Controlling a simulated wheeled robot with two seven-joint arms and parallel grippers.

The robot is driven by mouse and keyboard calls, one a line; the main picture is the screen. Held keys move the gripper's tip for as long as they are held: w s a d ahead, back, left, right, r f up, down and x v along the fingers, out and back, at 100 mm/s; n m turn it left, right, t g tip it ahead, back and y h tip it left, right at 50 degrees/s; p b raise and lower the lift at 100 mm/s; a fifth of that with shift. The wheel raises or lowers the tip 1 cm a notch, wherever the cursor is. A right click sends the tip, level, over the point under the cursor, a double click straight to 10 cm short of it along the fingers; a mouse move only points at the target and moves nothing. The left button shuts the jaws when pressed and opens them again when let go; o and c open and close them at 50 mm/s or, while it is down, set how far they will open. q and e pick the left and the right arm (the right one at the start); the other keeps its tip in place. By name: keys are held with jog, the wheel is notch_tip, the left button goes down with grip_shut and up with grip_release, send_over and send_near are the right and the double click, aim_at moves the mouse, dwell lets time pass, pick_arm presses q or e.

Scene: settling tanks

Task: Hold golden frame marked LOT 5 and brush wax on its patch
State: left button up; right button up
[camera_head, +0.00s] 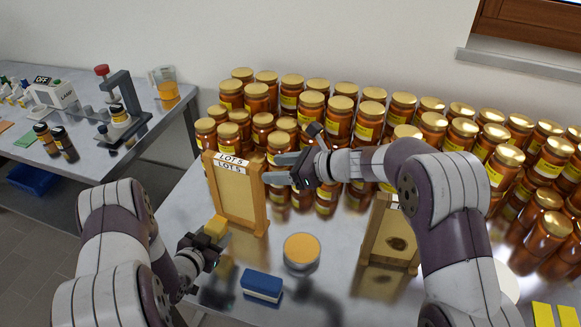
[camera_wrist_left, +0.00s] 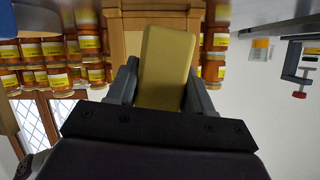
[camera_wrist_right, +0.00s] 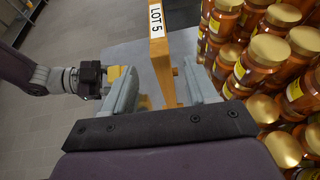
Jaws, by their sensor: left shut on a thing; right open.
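The golden frame marked LOT 5 (camera_head: 260,195) stands upright on the metal table, with a plain pale yellow panel inside. Its label and edge show in the right wrist view (camera_wrist_right: 158,52). My right gripper (camera_head: 272,168) is open at the frame's right upright; in its wrist view (camera_wrist_right: 170,90) the frame shows between the spread fingers. I cannot tell if they touch it. My left gripper (camera_head: 208,242) is shut on a yellow block (camera_head: 216,228), low in front of the frame. The block fills the jaws in the left wrist view (camera_wrist_left: 165,65). A round tin of orange-yellow wax (camera_head: 301,249) stands right of it.
A second wooden frame (camera_head: 370,245) with a dark patch stands at the right, partly behind my right arm. A blue and white block (camera_head: 262,284) lies near the front. Crowded honey jars (camera_head: 340,118) fill the back. A side table (camera_head: 90,150) holds other equipment.

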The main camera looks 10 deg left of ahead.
aim_at(249, 170)
jog(key=x, duration=0.9)
jog(key=shift+c, duration=0.3)
grip_shut()
